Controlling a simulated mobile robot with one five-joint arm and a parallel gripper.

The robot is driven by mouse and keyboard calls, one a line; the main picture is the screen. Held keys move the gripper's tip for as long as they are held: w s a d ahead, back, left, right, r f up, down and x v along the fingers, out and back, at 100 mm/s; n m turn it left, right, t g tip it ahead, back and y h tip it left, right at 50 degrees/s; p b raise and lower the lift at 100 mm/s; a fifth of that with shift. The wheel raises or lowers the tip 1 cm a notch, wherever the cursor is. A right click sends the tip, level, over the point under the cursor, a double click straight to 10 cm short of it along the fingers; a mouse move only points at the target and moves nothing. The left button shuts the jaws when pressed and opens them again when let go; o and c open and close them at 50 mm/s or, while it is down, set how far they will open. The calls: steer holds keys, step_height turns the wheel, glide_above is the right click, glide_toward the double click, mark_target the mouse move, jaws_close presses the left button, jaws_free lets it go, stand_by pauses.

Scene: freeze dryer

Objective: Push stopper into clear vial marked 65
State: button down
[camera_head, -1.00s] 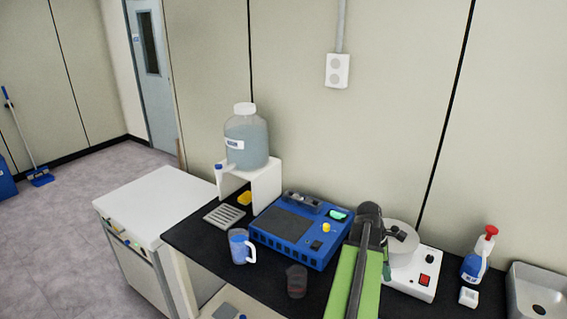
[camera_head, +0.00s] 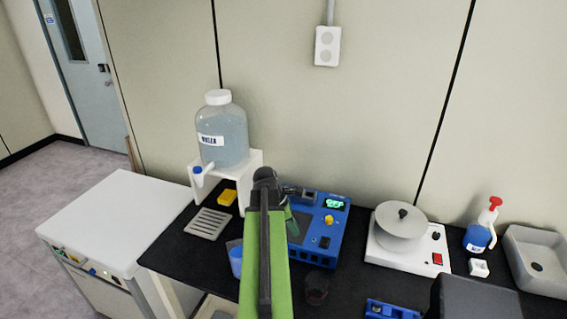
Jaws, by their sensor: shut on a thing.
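I cannot make out a clear vial marked 65 or a stopper in the head view. My green arm rises from the bottom centre, its dark joint in front of the blue device (camera_head: 325,238). My gripper cannot be made out; the arm hides the area behind it.
A water bottle (camera_head: 222,135) sits on a white stand above a grey drip tray (camera_head: 208,224). A blue mug (camera_head: 236,262) is partly behind my arm. A white round-topped device (camera_head: 400,238), spray bottle (camera_head: 481,231) and sink (camera_head: 540,262) stand right. A dark box (camera_head: 475,298) is at lower right.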

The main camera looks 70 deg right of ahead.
steer(key=shift+w+d+r, duration=0.2)
steer(key=shift+w+d, duration=0.05)
steer(key=w+d+r+n+p, duration=0.1)
steer(key=w+d+r+p, duration=0.25)
steer(key=d, duration=0.35)
steer(key=w+d+r+n+t+h+p, duration=0.1)
steer(key=w+d+r+p, duration=0.1)
steer(key=d+r+p, duration=0.35)
steer(key=w+d+r+n+p, duration=0.2)
steer(key=w+d, duration=0.1)
steer(key=d, duration=0.6)
step_height(320, 180, down, 6)
steer(key=b, duration=0.6)
steer(key=shift+f, duration=0.15)
steer(key=shift+d+f+b, duration=0.1)
steer(key=shift+f+b, duration=0.45)
steer(key=shift+f, duration=0.05)
steer(key=c, duration=1.3)
jaws_free()
steer(key=o, duration=0.6)
steer(key=shift+c, duration=0.2)
